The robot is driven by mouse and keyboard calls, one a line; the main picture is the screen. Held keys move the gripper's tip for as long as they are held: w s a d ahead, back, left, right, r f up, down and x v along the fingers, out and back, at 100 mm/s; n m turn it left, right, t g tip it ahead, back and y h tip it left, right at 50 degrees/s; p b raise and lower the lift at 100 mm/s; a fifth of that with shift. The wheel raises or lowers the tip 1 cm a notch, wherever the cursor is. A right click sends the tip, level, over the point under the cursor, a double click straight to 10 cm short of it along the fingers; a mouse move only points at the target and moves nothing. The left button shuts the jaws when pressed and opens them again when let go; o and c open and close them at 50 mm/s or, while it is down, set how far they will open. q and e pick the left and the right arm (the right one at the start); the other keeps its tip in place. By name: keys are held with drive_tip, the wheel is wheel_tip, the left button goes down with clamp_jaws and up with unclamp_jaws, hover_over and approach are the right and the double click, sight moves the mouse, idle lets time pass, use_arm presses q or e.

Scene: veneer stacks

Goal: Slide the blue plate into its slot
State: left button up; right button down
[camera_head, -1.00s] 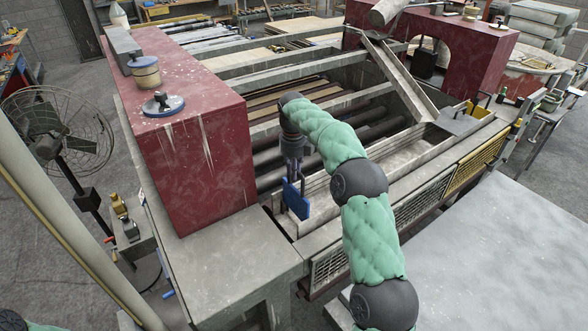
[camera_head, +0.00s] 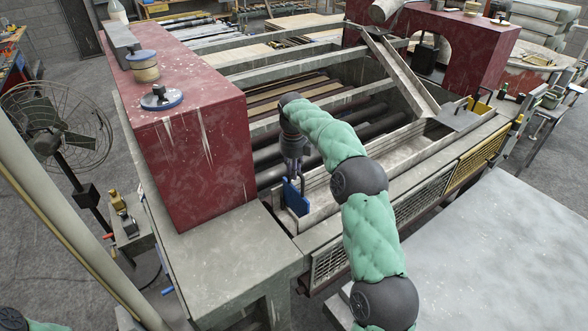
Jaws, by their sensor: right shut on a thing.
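The blue plate (camera_head: 296,197) is a small upright panel at the near left end of the machine's long trough, next to the red housing. My right gripper (camera_head: 293,172) points down and is shut on the plate's upper part. The plate's lower edge sits down at the opening between the trough's end and the grey tabletop. I cannot tell how deep the plate sits in the slot, as the slot itself is hard to make out. My left gripper is out of view; only a bit of green arm shows at the lower left corner.
The red housing (camera_head: 190,135) stands close left of the plate. The metal trough (camera_head: 322,190) and dark rollers (camera_head: 270,155) lie to the right and behind. A grey tabletop (camera_head: 225,255) is bare in front. A fan (camera_head: 60,130) stands at far left.

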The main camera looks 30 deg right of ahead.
drive_tip(key=shift+f+b, duration=1.2)
drive_tip(key=shift+f, duration=0.85)
drive_tip(key=c, duration=1.1)
unclamp_jaws()
drive_tip(key=shift+o, duration=0.2)
wheel_tip(320, 180, up, 12)
drive_tip(key=shift+a, duration=0.15)
drive_tip(key=shift+r, duration=0.15)
